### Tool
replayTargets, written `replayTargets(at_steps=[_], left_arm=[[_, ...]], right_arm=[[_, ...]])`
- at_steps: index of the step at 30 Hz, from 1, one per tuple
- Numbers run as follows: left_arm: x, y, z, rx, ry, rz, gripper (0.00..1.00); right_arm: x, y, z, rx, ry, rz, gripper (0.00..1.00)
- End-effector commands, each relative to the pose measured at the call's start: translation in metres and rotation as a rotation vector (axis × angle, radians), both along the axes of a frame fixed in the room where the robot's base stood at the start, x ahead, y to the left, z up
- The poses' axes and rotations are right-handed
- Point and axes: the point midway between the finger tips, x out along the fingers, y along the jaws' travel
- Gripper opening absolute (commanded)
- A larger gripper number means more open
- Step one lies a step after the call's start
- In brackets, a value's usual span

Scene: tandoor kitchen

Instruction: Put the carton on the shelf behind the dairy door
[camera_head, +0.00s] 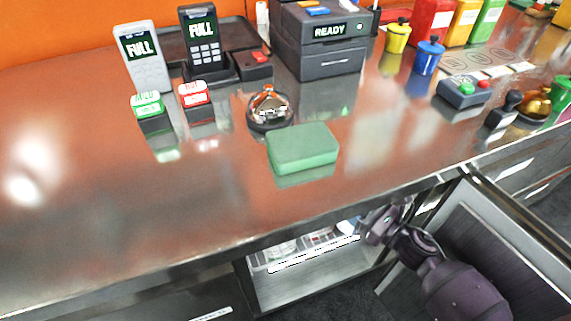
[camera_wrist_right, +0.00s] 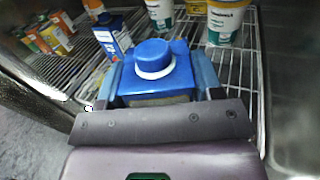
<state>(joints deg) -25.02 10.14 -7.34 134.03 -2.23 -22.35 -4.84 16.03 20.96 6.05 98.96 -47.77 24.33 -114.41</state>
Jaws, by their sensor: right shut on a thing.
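The carton (camera_wrist_right: 180,84) has a blue top and a blue cap with a white ring, seen from above in the right wrist view. My right gripper (camera_wrist_right: 158,78) is shut on it, one finger on each side. A wire shelf (camera_wrist_right: 236,95) lies around and beyond the carton; whether the carton touches it I cannot tell. In the head view my right arm reaches into the open cabinet under the counter, and the counter edge hides the carton. The open door (camera_head: 525,255) stands at the right. My left gripper is not in view.
On the wire shelf are another blue carton (camera_wrist_right: 112,36), white tubs (camera_wrist_right: 225,20) and several small cartons (camera_wrist_right: 48,36) at the left. The cabinet's right wall (camera_wrist_right: 292,90) is close. The steel counter (camera_head: 120,215) above holds a green sponge (camera_head: 302,147) and a bell (camera_head: 269,107).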

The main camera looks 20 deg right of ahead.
Motion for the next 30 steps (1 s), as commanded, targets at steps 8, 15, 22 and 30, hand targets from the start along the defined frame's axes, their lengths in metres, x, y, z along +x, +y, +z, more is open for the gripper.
replayTargets(at_steps=[8,15,22,30], left_arm=[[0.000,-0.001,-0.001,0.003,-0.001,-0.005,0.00],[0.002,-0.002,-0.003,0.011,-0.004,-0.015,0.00],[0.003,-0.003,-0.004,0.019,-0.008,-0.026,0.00],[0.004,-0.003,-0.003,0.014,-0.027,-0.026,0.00]], right_arm=[[0.031,0.014,0.000,0.000,-0.002,0.003,0.27],[0.079,0.036,-0.001,0.000,-0.001,0.002,0.27],[0.123,0.056,-0.001,-0.001,0.000,0.001,0.27],[0.154,0.070,0.000,0.001,0.000,0.000,0.27]])
